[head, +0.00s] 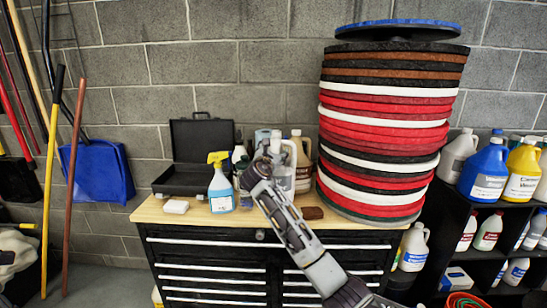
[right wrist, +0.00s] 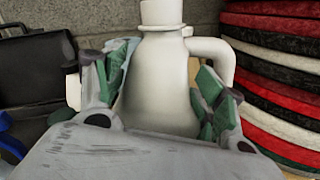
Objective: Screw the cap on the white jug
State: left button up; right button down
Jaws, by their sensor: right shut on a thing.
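The white jug (right wrist: 160,85) stands upright in the right wrist view, with its handle on the right. A white cylindrical piece is at its top, cut by the frame edge; I cannot tell whether it is the cap or the neck. In the head view the jug (head: 287,150) stands on the wooden worktop, partly hidden behind my right gripper (head: 260,163). My right gripper also shows in the wrist view (right wrist: 155,88), its green-padded fingers on both sides of the jug, shut on it. My left gripper is not in view.
A tall stack of red, black and white pads (head: 388,130) stands close on the right. A spray bottle (head: 220,187), a white block (head: 176,206) and an open black case (head: 172,181) are on the left.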

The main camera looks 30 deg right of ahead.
notch_tip(320, 180, up, 23)
jog(key=shift+f, duration=0.15)
dwell(2.1)
jog(key=shift+s+r, duration=0.1)
jog(key=shift+r, duration=0.15)
dwell(1.4)
